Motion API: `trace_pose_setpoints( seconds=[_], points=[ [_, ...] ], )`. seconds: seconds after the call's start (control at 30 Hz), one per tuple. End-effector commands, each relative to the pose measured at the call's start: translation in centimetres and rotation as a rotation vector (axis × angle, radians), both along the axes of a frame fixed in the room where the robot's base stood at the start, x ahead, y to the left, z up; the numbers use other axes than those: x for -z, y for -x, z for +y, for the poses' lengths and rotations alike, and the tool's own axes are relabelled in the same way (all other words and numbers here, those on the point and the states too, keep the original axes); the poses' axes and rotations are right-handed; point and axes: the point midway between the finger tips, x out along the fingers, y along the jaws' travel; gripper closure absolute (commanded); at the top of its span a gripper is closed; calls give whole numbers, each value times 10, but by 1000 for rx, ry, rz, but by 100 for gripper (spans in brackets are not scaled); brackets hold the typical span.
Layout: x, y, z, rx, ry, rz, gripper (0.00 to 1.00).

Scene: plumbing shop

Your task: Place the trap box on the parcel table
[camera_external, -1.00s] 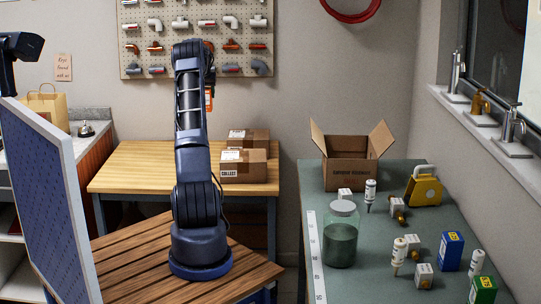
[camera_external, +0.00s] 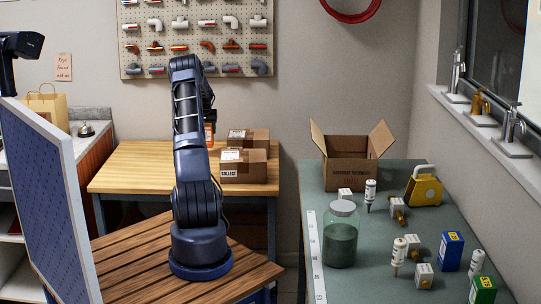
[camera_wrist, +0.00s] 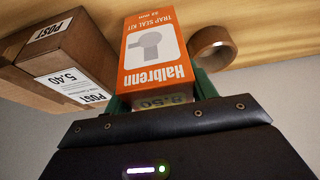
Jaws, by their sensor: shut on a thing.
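The trap box is orange and white, lettered "TRAP SEAL KIT", and fills the middle of the wrist view (camera_wrist: 152,45). My gripper (camera_wrist: 160,92) is shut on it, with the green fingers on either side of its near end. In the external view the trap box (camera_external: 209,134) shows as a small orange patch beside my arm, largely hidden by it. The parcel table (camera_external: 145,165) has a light wooden top, which also shows in the wrist view (camera_wrist: 245,18). The box is over or at the table; I cannot tell whether it touches the top.
Cardboard parcels (camera_external: 243,172) stand on the table right of my arm; they show at left in the wrist view (camera_wrist: 70,58). A brown tape roll (camera_wrist: 210,56) lies close to the box. The table's left part looks clear.

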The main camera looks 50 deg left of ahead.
Motion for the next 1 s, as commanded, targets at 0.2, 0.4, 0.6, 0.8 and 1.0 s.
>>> trace_pose_setpoints(
  seconds=[0.2,0.4,0.6,0.8,1.0],
  points=[
    [12,0,0,-1,0,0,72],
    [36,0,0,-1,0,0,72],
    [51,0,1,-1,-1,-2,72],
    [51,0,1,-1,0,-1,72],
    [53,0,0,0,-1,-1,30]
  ],
)
